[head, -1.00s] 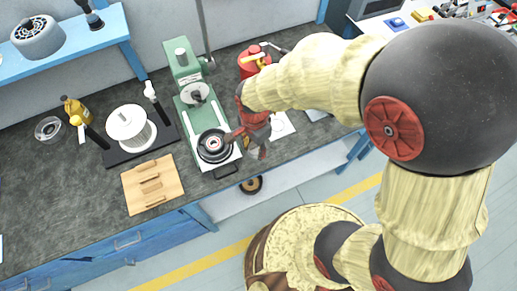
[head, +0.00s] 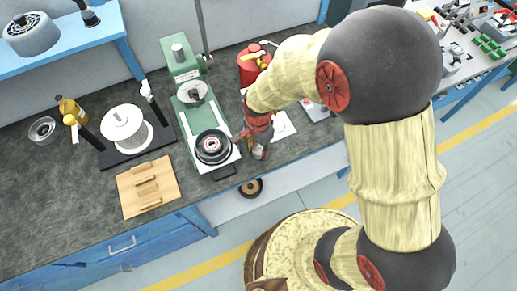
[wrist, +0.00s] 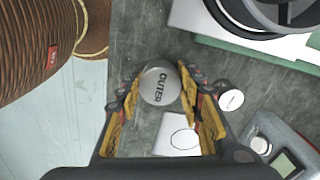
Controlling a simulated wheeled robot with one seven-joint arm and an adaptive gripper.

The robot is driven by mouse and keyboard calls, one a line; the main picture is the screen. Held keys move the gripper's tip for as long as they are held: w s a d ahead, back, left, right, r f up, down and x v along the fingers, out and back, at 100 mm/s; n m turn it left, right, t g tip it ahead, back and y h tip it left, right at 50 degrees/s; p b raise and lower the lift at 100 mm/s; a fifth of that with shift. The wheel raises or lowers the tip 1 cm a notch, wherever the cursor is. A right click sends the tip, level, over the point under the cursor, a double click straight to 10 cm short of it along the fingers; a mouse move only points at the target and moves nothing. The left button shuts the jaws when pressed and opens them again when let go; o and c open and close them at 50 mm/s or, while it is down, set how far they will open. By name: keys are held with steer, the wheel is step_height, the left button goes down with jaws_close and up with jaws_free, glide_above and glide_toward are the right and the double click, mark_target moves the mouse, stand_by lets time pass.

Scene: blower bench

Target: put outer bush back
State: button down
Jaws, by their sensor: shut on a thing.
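The outer bush (wrist: 160,86) is a silver cylinder with "OUTER" on its end face, between my two fingers in the wrist view. My gripper (wrist: 161,80) is shut on it. In the head view my gripper (head: 258,138) points down over the bench, just right of the green press. I cannot tell whether the bush touches the bench. A white sheet with a drawn circle (wrist: 180,141) lies close by, and the sheet also shows in the head view (head: 283,126). A smaller silver cylinder (wrist: 231,98) stands to the right of the bush.
The green press (head: 187,70) holds a dark ringed part (head: 213,146) on its plate, left of my gripper. A red can (head: 250,68) stands behind. A grey device with a screen (wrist: 288,163) lies beside the sheet. A wooden board (head: 150,187) is at the left front.

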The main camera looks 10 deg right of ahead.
steer(key=shift+f, duration=0.2)
steer(key=c, duration=1.3)
jaws_free()
steer(key=shift+o, duration=0.6)
steer(key=shift+r, duration=0.1)
step_height(320, 180, up, 12)
steer(key=p, duration=0.4)
step_height(320, 180, up, 14)
steer(key=n+t, duration=0.3)
steer(key=n, duration=0.2)
glide_above(258, 149)
steer(key=s+d, duration=0.3)
steer(key=d, duration=0.4)
steer(key=s+d+r+n+t, duration=0.2)
steer(key=s+d+r+n, duration=0.3)
steer(key=s+r, duration=0.3)
steer(key=shift+s+d+r+n+t, duration=0.15)
steer(key=shift+s+r+n+t, duration=0.2)
steer(key=shift+s+n, duration=0.45)
